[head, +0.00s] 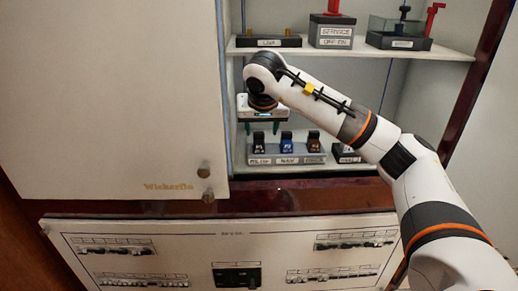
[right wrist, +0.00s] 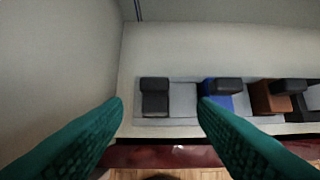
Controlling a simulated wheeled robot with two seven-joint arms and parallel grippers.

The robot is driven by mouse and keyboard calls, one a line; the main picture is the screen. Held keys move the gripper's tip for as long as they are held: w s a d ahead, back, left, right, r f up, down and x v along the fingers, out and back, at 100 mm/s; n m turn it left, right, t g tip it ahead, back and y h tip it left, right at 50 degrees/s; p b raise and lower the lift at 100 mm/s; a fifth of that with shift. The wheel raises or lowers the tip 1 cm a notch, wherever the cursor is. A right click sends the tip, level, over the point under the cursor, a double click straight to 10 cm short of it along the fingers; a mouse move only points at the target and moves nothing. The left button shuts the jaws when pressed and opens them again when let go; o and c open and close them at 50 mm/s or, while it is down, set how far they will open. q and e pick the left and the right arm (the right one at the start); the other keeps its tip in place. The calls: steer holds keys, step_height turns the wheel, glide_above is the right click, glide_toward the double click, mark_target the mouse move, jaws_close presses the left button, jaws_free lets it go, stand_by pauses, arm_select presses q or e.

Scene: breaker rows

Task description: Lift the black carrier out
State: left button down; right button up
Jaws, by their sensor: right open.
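A black carrier (head: 259,142) stands at the left end of a light grey labelled base (head: 287,160) on the lower shelf of the open cabinet. In the right wrist view the black carrier (right wrist: 154,97) shows between my teal fingers, farther off than the fingertips. My right gripper (head: 262,129) is open and empty, just above and in front of the carrier. In the right wrist view the right fingertip of my right gripper (right wrist: 160,103) overlaps the blue carrier's edge. My left gripper is not in view.
A blue carrier (head: 287,142) and a brown carrier (head: 313,143) stand to the right in the same row. Another dark unit (head: 347,150) stands farther right. The cabinet's left door (head: 110,90) is close by. An upper shelf (head: 350,50) holds several devices.

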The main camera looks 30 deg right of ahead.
mark_target(259, 136)
steer(key=x, duration=0.5)
steer(key=shift+w+a+r+p, duration=0.1)
steer(key=shift+w+p, duration=0.2)
steer(key=shift+p, duration=0.05)
steer(key=shift+w+f, duration=0.25)
steer(key=shift+f, duration=0.15)
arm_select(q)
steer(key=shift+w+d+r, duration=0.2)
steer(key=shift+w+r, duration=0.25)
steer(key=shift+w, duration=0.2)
arm_select(e)
steer(key=shift+r, duration=0.1)
steer(key=c, duration=1.1)
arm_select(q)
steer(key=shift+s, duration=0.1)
